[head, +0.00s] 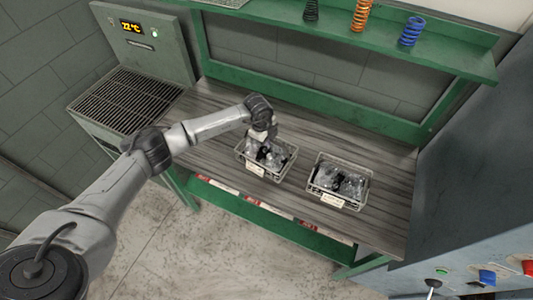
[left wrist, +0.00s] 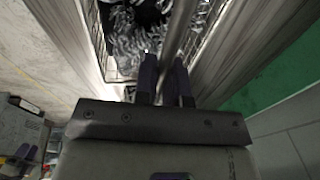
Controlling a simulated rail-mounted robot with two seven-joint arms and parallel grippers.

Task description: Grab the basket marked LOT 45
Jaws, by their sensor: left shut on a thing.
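Two wire baskets filled with clear and dark pieces stand on the wooden bench. The left basket (head: 290,165) has a white tag (head: 255,169) on its front. The right basket (head: 351,205) has a white tag (head: 332,200) too. The writing on both tags is too small to read. My left gripper (head: 266,138) is over the back part of the left basket. In the left wrist view its fingers (left wrist: 165,78) are shut around a grey bar (left wrist: 181,30), with the wire basket (left wrist: 117,76) just beyond. My right gripper is out of view.
The right basket stands a short gap away on the bench (head: 395,205). A green shelf (head: 390,52) with several coloured springs runs above the back. A machine with a grille (head: 125,97) and display stands left. Buttons and a lever are at lower right.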

